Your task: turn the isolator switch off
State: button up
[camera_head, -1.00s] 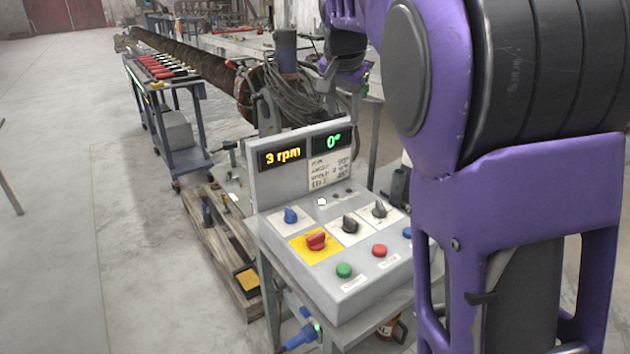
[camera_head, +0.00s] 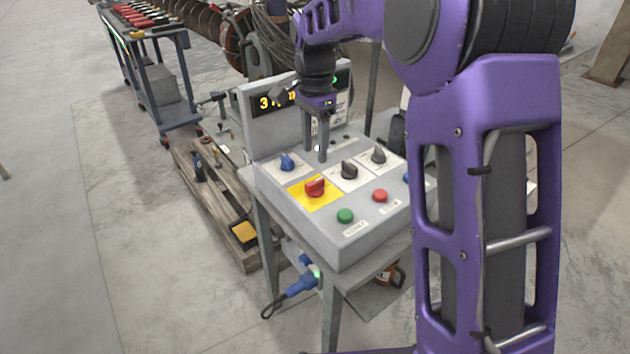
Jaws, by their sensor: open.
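The control box (camera_head: 335,236) stands on a grey metal stand in the middle of the head view. A red rotary switch (camera_head: 315,187) on a yellow plate (camera_head: 301,195) sits on its sloped top; this looks like the isolator switch. My gripper (camera_head: 316,157) points down over the rear of the panel, behind and above the red switch. Its two dark fingers are apart with nothing between them. The fingers appear clear of the red knob, though their height above the panel is hard to tell.
A blue knob (camera_head: 287,161) and black knobs (camera_head: 349,169) surround the red switch. A green button (camera_head: 345,215) and a red button (camera_head: 380,195) lie in front. The upright display panel (camera_head: 262,125) stands close behind my gripper, which partly covers it. A tool cart (camera_head: 180,117) stands at upper left.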

aim_at(315, 181)
notch_tip(315, 181, down, 9)
jog(key=shift+r+b, duration=0.1)
jog(key=shift+b, duration=0.55)
grip_shut()
